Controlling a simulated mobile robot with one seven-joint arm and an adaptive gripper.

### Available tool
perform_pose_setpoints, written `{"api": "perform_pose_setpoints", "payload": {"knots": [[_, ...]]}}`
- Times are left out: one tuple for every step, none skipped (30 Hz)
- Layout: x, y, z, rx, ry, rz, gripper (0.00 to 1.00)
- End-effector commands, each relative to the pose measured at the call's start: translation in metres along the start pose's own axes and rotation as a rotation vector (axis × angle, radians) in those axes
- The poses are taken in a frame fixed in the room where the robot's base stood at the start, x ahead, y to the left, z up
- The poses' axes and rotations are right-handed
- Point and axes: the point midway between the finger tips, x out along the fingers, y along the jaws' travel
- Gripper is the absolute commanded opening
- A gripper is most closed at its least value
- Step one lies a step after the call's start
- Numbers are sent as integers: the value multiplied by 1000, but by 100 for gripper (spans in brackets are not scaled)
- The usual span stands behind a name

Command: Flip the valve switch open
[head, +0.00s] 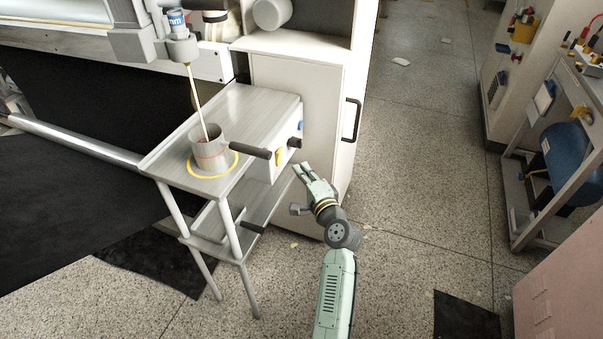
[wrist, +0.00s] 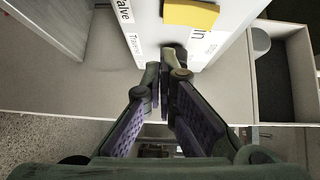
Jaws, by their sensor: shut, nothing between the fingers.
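A white box (head: 262,170) sits at the right side of the grey table, with a yellow lever (head: 279,157) on its face that looks like the valve switch. In the wrist view the yellow lever (wrist: 190,13) is at the top edge, partly cut off, on a white panel (wrist: 150,40) with printed text that includes "Valve". My gripper (head: 301,168) is just right of the box, apart from the yellow lever in the head view. In the wrist view my gripper (wrist: 164,68) is shut and empty, its tips close to the panel's lower edge.
A grey pot (head: 208,155) with a dark handle stands on the table (head: 165,165), under a thin pouring stream. A white cabinet (head: 300,85) with a black handle stands behind. Open floor (head: 420,190) lies to the right, before a rack with a blue tank (head: 570,155).

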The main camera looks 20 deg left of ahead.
Motion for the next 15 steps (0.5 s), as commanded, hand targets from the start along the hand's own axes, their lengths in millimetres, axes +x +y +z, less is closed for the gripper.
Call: {"api": "perform_pose_setpoints", "payload": {"knots": [[1, 2, -1, 0, -1, 0, 0], [-8, 6, -1, 2, 1, 1, 0], [-20, 9, -1, 3, 3, 1, 0], [-28, 9, 0, 3, 3, 1, 0], [-35, 10, -1, 3, 3, 1, 0], [-44, 11, 0, 4, 2, 1, 0], [-51, 11, 0, 3, 3, 0, 0], [-57, 12, 0, 3, 2, 2, 0], [-65, 13, 0, 2, 2, 1, 0], [-70, 13, 0, 2, 1, 1, 0], [-75, 13, 0, 2, 2, 1, 0], [-81, 14, -1, 1, 3, 0, 0], [-85, 14, 0, 1, 2, 0, 0], [-88, 14, 0, 2, 1, 1, 0], [-92, 14, 0, 2, 1, 1, 0]]}}
